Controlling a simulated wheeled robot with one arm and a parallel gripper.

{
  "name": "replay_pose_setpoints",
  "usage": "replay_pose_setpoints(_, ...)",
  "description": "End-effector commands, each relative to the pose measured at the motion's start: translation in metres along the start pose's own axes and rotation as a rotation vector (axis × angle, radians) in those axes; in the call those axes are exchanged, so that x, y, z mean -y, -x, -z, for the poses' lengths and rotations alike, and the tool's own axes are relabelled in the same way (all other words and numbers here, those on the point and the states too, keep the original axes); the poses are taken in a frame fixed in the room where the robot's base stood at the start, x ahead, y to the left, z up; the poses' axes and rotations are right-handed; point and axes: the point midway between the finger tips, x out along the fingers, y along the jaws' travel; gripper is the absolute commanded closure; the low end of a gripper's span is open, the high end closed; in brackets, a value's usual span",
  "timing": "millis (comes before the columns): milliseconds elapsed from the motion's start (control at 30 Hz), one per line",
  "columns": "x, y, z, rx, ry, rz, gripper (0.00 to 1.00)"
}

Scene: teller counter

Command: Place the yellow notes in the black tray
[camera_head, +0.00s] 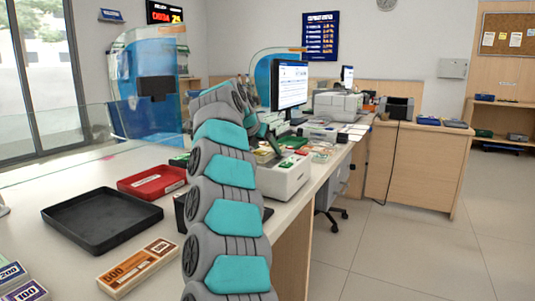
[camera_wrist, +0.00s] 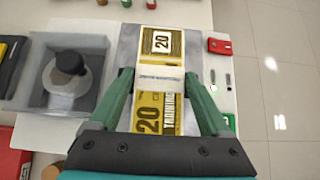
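A bundle of yellow notes (camera_wrist: 160,105), marked 20 and wrapped with a white paper band, lies lengthwise between the two green fingers of my gripper (camera_wrist: 161,76) in the wrist view. The fingertips flank the band closely on both sides. I cannot tell whether they press on it or leave a small gap. The black tray (camera_head: 100,222) is empty on the counter at the left of the head view, and its whole rim shows. In the head view my own arm hides my gripper and the yellow notes.
A red tray (camera_head: 150,182) sits behind the black tray. An orange-brown 500 bundle (camera_head: 138,267) lies in front of it, with other bundles (camera_head: 20,285) at lower left. In the wrist view, a grey box (camera_wrist: 70,50) stands left of the notes and a red item (camera_wrist: 219,46) right.

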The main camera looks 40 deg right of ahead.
Motion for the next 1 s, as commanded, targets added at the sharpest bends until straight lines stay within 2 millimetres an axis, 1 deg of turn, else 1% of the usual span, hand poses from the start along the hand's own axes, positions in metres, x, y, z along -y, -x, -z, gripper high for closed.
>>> replay_pose_setpoints(33,0.0000,-0.0001,0.0001,0.000,0.000,0.000,0.26)
replay_pose_setpoints(67,0.0000,-0.0001,0.0001,0.000,0.000,0.000,0.29)
replay_pose_setpoints(633,0.0000,0.0000,0.0000,0.000,0.000,0.000,0.93)
replay_pose_setpoints(667,0.0000,0.0000,0.0000,0.000,0.000,0.000,0.95)
replay_pose_setpoints(1000,0.0000,0.0043,-0.0049,0.000,-0.001,0.002,0.95)
